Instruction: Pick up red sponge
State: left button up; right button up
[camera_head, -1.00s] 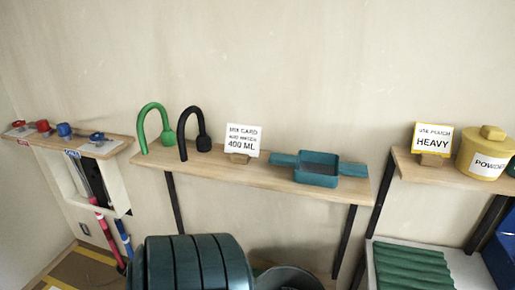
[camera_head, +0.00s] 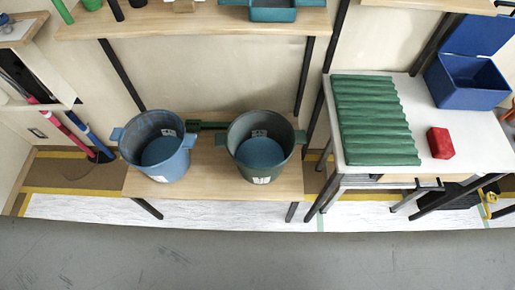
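The red sponge (camera_head: 440,143) is a small red block lying on the white table (camera_head: 470,150) at the right. It sits just right of a green corrugated board (camera_head: 373,120) and in front of an open blue box (camera_head: 468,82), apart from both. Its top and front faces show clearly. Neither of my grippers is in view.
Two buckets, one blue (camera_head: 157,146) and one dark green (camera_head: 260,146), stand on a low wooden bench (camera_head: 208,181) left of the table. A wooden shelf (camera_head: 190,22) hangs above them. The grey floor (camera_head: 250,250) in front is clear.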

aim_at(441, 144)
jog(key=z, duration=1.6)
